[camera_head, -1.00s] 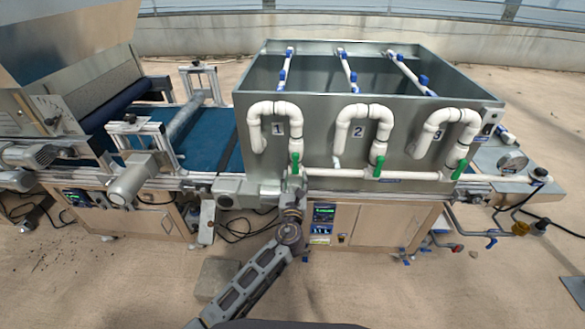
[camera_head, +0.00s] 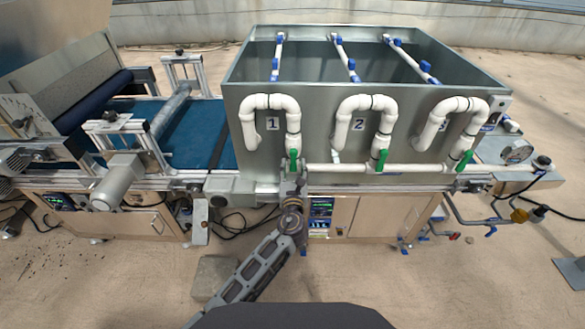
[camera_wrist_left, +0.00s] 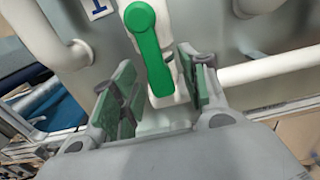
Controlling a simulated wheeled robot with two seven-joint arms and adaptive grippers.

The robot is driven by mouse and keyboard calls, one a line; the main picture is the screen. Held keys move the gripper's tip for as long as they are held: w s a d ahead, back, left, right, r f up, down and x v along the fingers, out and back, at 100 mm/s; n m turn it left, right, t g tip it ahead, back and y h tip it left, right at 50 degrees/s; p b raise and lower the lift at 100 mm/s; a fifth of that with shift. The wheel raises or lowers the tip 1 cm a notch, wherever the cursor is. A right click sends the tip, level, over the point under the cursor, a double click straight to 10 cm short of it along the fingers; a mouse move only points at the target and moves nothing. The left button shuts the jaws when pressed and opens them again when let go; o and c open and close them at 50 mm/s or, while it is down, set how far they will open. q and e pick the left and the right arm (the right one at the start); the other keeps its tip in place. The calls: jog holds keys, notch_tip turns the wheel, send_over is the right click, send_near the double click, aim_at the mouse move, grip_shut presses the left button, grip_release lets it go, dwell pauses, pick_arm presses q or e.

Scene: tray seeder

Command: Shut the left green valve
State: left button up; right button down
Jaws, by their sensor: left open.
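The left green valve (camera_head: 293,160) is a green lever handle on the white pipe below the number 1. Its handle points down along the pipe in the head view. In the left wrist view the green handle (camera_wrist_left: 150,48) is large, with its rounded top above and its lower end between my fingers. My left gripper (camera_wrist_left: 160,88) is open, with one green-padded finger on each side of the handle. I see gaps on both sides. In the head view my left gripper (camera_head: 291,183) is just below the valve and partly merges with the pipes. My right gripper is not in view.
Two more green valves, the middle one (camera_head: 381,159) and the right one (camera_head: 464,160), sit on the same pipe row. The grey tank (camera_head: 330,92) stands behind the pipes. A blue conveyor (camera_head: 196,134) lies to the left. Open floor lies in front.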

pick_arm(q)
jog(key=shift+c, duration=0.4)
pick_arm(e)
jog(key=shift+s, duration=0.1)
pick_arm(q)
grip_shut()
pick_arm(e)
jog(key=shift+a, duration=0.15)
pick_arm(q)
jog(key=shift+w, duration=0.1)
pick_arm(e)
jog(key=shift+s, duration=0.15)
